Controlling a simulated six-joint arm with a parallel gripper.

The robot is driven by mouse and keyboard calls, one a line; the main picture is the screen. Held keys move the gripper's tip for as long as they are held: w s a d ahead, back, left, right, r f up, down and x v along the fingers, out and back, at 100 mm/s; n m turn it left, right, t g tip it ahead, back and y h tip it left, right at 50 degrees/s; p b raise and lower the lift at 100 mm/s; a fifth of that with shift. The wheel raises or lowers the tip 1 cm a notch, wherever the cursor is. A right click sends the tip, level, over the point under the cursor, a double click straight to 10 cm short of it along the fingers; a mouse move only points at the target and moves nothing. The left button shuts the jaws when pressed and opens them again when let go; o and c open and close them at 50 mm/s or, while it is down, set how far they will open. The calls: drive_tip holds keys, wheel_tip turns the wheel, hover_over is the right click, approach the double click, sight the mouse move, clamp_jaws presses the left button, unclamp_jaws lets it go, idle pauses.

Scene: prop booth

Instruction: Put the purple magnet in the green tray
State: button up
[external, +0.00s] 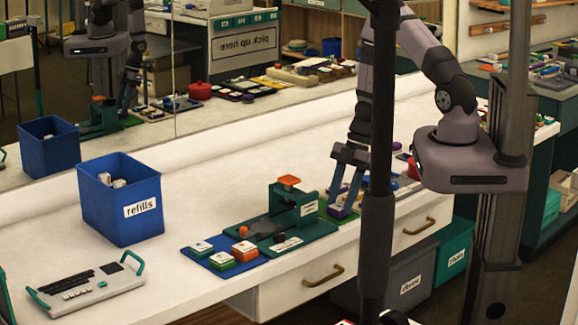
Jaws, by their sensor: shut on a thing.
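My gripper (343,200) points down over the right part of the white counter. It is shut on a small purple thing, the purple magnet (339,211), which shows low between the fingertips. A flat green piece, which looks like the green tray (327,217), lies right under and beside the fingertips. I cannot tell whether the magnet touches it. A dark pole in front hides what lies just right of the gripper.
A green press with an orange knob (289,181) stands left of my gripper. A blue mat with several capped blocks (223,261) lies beside it. A blue "refills" bin (119,200) and a grey keypad device (92,287) are further left. A mirror reflects the counter behind.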

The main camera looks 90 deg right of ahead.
drive_tip(key=o, duration=1.2)
drive_tip(key=shift+o, duration=0.2)
drive_tip(key=p+v, duration=0.2)
drive_tip(key=v, duration=0.5)
drive_tip(key=shift+r+p, duration=0.15)
drive_tip(key=shift+p, duration=0.15)
